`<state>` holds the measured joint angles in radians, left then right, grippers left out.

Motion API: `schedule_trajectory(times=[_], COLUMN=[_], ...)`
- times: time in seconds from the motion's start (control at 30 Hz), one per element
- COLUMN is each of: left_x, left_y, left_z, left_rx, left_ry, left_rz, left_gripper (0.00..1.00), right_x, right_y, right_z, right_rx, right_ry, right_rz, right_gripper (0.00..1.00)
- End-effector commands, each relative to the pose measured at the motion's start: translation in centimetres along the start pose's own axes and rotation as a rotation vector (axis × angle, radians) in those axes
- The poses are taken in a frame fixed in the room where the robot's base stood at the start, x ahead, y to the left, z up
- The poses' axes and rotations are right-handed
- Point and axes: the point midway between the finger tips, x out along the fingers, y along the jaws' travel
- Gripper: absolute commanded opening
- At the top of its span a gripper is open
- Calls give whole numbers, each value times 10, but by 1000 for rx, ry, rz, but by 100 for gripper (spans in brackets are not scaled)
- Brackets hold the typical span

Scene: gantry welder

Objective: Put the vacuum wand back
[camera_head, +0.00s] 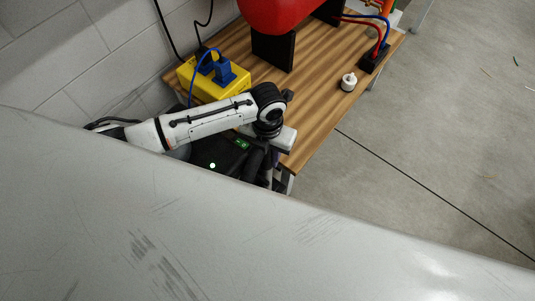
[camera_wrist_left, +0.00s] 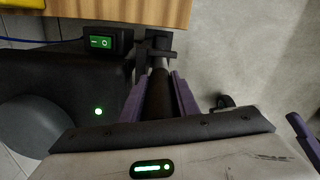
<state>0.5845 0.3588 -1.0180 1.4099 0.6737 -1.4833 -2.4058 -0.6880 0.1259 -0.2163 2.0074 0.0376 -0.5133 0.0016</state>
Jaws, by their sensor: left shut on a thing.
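The vacuum wand shows as a black tube (camera_wrist_left: 158,93) in the left wrist view. My left gripper (camera_wrist_left: 158,88) is shut on it, with one purple finger on each side. In the head view my left gripper (camera_head: 267,170) hangs below my white wrist, just off the table's near edge. A black bracket (camera_wrist_left: 165,54) shows at the far end of the tube, below the table edge. I cannot tell whether the tube sits in it or only overlaps it. The dark vacuum body (camera_head: 205,152), with a green light, is beside the gripper.
The wooden table (camera_head: 325,95) carries a yellow box (camera_head: 213,82) with blue plugs, a red tank (camera_head: 275,12) and a small white knob-like object (camera_head: 348,82). A green switch (camera_wrist_left: 101,42) sits under the table edge. Open floor (camera_head: 450,130) lies right. A pale surface hides the lower foreground.

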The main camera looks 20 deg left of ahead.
Motion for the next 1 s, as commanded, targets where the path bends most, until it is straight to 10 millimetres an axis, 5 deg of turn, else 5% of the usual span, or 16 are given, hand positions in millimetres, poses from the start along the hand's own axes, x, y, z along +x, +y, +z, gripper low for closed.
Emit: schedule_trajectory(times=[0.03, 0.07, 0.17, 0.57, 1.0], left_x=[2, 3, 2, -6, -94], left_y=[0, 0, 0, 0, 0], left_z=[0, 0, 0, 1, 1], left_rx=[0, 0, 0, 0, 1], left_ry=[-1, 1, 1, -1, -4], left_rz=[0, 0, 0, -1, 0], left_gripper=[0, 29, 46, 46, 46], right_x=[1, 1, 0, -2, -12], right_y=[0, 0, 0, 0, 0], right_z=[1, 1, 1, -1, -8], right_rx=[0, -1, -1, -2, -1], right_ry=[0, -1, -1, -1, -5], right_rz=[0, 0, 0, 0, 3], right_gripper=[59, 59, 59, 59, 59])
